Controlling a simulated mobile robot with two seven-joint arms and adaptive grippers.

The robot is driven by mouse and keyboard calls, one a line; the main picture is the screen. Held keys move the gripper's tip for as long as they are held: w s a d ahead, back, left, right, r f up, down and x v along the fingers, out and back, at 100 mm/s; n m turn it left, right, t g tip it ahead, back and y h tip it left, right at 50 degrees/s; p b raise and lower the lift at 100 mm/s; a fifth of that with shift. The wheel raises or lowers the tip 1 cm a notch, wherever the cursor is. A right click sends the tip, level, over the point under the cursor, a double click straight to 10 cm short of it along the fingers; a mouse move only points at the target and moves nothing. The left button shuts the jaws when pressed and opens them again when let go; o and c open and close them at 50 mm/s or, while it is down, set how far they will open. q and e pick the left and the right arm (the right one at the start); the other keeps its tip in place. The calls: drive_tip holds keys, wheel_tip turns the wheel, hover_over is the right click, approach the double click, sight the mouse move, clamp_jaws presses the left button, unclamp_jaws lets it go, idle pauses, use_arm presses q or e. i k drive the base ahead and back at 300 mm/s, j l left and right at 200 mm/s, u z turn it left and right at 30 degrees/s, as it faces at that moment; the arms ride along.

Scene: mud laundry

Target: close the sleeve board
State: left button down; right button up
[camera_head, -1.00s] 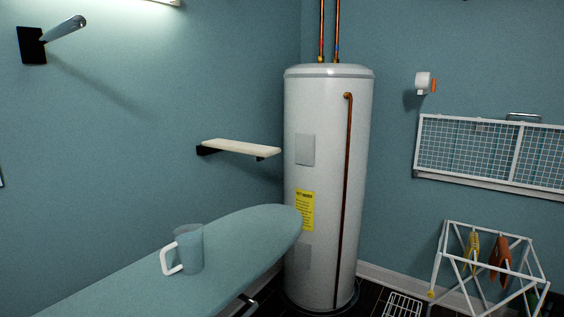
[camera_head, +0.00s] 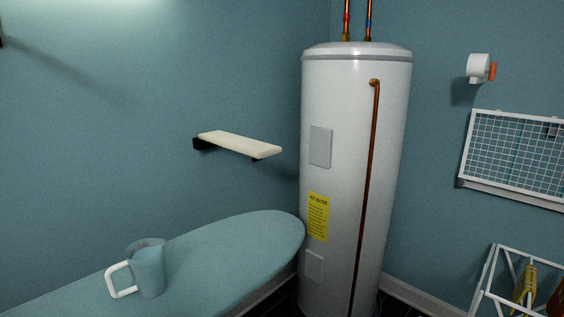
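The sleeve board (camera_head: 240,145) is a narrow cream-coloured board on a black bracket (camera_head: 202,144) on the left wall. It stands out roughly level from the wall, with its free end toward the water heater. A small dark piece shows under its right end. Neither of my grippers is in the head view, and nothing touches the board.
A tall white water heater (camera_head: 350,180) stands in the corner. A wall rack (camera_head: 515,150) and drying rack (camera_head: 495,280) are at right.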

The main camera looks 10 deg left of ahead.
sight(258, 150)
drive_tip(key=i+l, duration=0.75)
drive_tip(key=l, duration=0.15)
drive_tip(key=j+u, duration=0.05)
